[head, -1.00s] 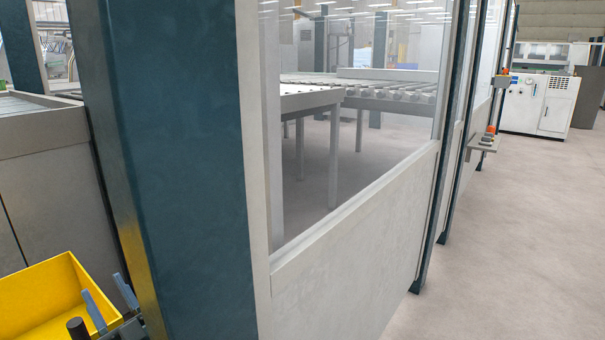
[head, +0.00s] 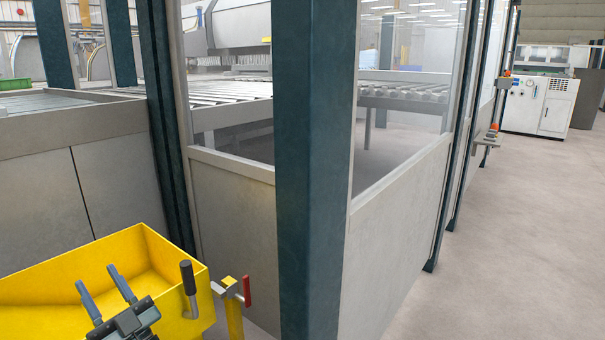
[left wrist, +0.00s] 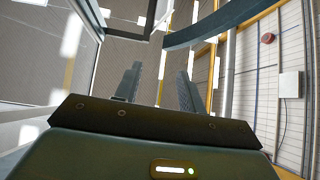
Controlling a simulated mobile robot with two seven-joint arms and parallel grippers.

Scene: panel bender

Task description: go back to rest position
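My left gripper (head: 104,285) is at the lower left of the head view, in front of a yellow bin (head: 150,262). Its two fingers stand apart with nothing between them. In the left wrist view the same gripper (left wrist: 158,82) has its fingers spread and empty, against a view of ceiling and wall. My right gripper is in neither view.
A dark blue post (head: 308,180) and grey panels with windows (head: 395,220) stand ahead. A black-handled lever (head: 188,280) and a red-handled clamp (head: 246,290) are beside the bin. A roller table (head: 60,125) is at left. Open floor (head: 520,220) lies at right.

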